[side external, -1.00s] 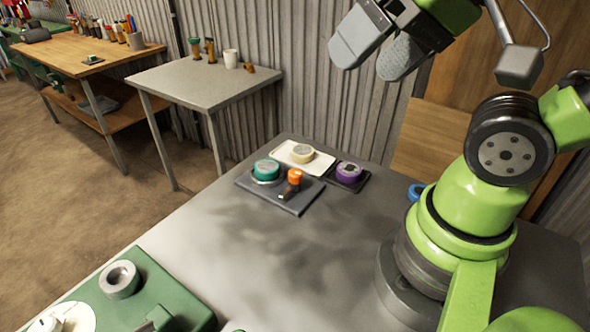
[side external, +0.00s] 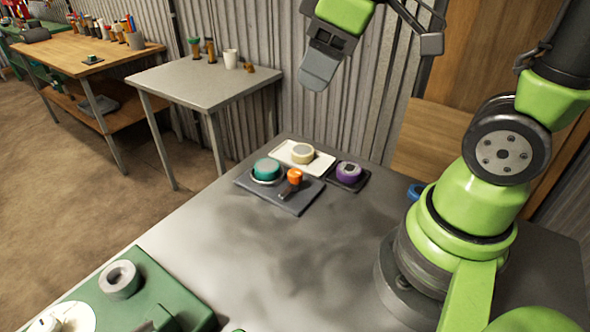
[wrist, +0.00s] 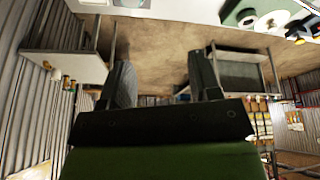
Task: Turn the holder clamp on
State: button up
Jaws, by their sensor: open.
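My gripper (side external: 318,72) is open and empty, held high above the far part of the grey table in the side view. In the wrist view its two fingers (wrist: 163,82) stand well apart with only floor beyond them. A green fixture (side external: 155,285) sits at the table's near left corner, carrying a grey ring (side external: 119,279) and a white disc (side external: 75,318). A green fixture with white round parts also shows at the top right of the wrist view (wrist: 236,14). My gripper is far from it and touches nothing. I cannot tell which part is the holder clamp.
A dark tray (side external: 297,204) at the table's far side holds a teal roll (side external: 267,169) and an orange-topped item (side external: 295,176). A white tray (side external: 285,149) and a purple roll (side external: 349,172) are beside it. The middle of the table (side external: 270,260) is clear.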

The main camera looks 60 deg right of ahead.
jog(key=w+d+f+n+g, duration=0.3)
jog(key=w+f+n, duration=0.3)
jog(key=f+n, duration=0.15)
jog(key=n+g, duration=0.1)
jog(key=n, duration=0.4)
send_near(296, 171)
jog(key=shift+h, duration=0.4)
jog(key=f, duration=0.9)
jog(key=shift+w+a+f, duration=0.15)
jog(key=shift+a+f, duration=0.15)
jog(key=shift+a, duration=0.1)
jog(key=c, duration=0.9)
